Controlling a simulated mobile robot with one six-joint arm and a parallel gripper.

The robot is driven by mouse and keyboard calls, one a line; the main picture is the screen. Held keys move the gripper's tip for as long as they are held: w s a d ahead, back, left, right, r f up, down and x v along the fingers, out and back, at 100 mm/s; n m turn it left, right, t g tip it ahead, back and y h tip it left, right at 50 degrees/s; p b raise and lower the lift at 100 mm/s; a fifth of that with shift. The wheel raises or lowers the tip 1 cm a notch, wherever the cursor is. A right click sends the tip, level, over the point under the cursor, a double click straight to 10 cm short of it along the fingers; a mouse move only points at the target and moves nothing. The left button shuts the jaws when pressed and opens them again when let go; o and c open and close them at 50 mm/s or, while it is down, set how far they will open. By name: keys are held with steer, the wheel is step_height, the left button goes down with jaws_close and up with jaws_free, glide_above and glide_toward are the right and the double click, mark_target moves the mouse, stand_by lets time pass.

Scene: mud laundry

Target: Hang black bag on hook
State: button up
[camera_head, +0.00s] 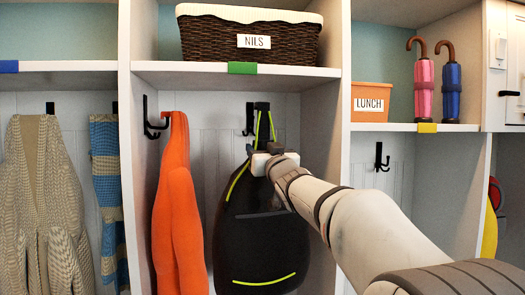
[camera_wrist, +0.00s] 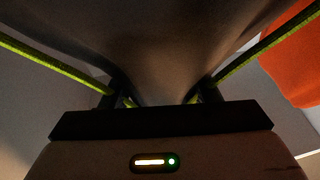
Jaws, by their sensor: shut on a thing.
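The black bag (camera_head: 262,225) with yellow-green trim hangs upright in the middle cubby. My gripper (camera_head: 262,160) is shut on its top, just below the strap loop (camera_head: 262,122). The loop rises in front of a black wall hook (camera_head: 249,120) on the back panel. I cannot tell whether the loop is around the hook or only in front of it. In the wrist view the dark bag (camera_wrist: 165,45) fills the space between the fingers of my gripper (camera_wrist: 160,95), with green-trimmed straps on both sides.
An orange garment (camera_head: 177,205) hangs on a hook close left of the bag. A wicker basket (camera_head: 245,45) stands on the shelf above. The cubby's right divider (camera_head: 325,130) is near my arm. Another hook (camera_head: 381,158) in the right cubby is bare.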

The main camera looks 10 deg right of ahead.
steer(key=w+p, duration=0.6)
steer(key=w, duration=0.8)
steer(key=shift+w+p, duration=0.2)
steer(key=shift+p, duration=0.15)
steer(key=shift+a, duration=0.1)
steer(key=shift+s+r, duration=0.15)
steer(key=shift+s, duration=0.1)
stand_by(0.8)
steer(key=shift+f+b, duration=0.2)
steer(key=shift+b, duration=0.2)
stand_by(0.6)
steer(key=shift+f+b, duration=0.45)
steer(key=shift+f, duration=0.05)
steer(key=shift+f+b, duration=0.15)
steer(key=shift+b, duration=0.15)
stand_by(0.7)
